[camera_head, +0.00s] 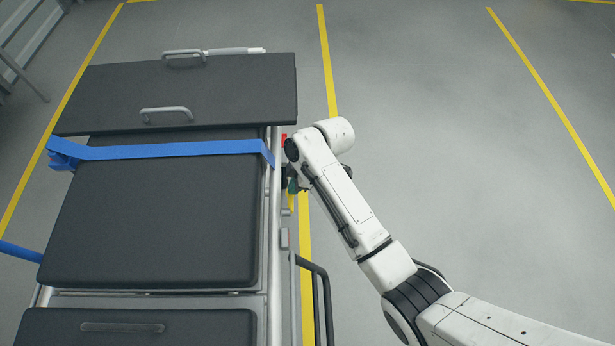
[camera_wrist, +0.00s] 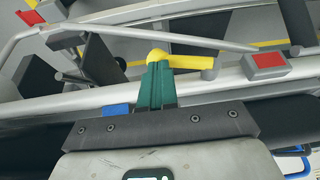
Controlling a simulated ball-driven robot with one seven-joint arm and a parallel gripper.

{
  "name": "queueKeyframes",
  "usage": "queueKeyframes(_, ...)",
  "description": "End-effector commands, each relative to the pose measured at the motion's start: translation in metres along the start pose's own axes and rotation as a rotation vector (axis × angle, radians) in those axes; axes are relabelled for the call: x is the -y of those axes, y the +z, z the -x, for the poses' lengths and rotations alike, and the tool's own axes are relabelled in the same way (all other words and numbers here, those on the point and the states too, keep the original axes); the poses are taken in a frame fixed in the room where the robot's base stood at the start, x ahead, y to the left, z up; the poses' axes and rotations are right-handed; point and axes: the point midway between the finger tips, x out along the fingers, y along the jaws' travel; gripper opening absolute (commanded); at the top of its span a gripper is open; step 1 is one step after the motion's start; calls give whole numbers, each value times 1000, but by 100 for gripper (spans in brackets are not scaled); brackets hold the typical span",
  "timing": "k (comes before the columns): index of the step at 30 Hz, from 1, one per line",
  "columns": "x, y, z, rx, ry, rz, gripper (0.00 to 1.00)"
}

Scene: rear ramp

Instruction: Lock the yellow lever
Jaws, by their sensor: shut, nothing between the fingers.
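The yellow lever (camera_wrist: 190,62) shows in the wrist view, lying roughly level along the silver side rail. Its left end has a rounded bend, and its right end is blunt. My gripper (camera_wrist: 157,72) has green fingers that are closed together, with nothing between them. The fingertips are at the lever's bent left end and overlap it in the picture; I cannot tell whether they touch. In the head view my gripper (camera_head: 293,186) is mostly hidden beside the stretcher's right rail, below my wrist.
A stretcher with black pads (camera_head: 160,220) and a blue strap (camera_head: 170,150) fills the left. A red-topped grey block (camera_wrist: 265,64) sits right of the lever. Black handrails (camera_head: 318,290) stand near the stretcher's lower right. The floor on the right is open, with yellow lines.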

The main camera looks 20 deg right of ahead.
Motion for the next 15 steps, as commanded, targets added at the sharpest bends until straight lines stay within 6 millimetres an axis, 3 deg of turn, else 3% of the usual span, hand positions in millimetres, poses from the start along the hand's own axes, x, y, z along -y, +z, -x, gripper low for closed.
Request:
queueKeyframes(7,-5,3,-16,-4,-127,-52,0)
queueKeyframes(15,-4,9,-31,-4,-119,-48,0)
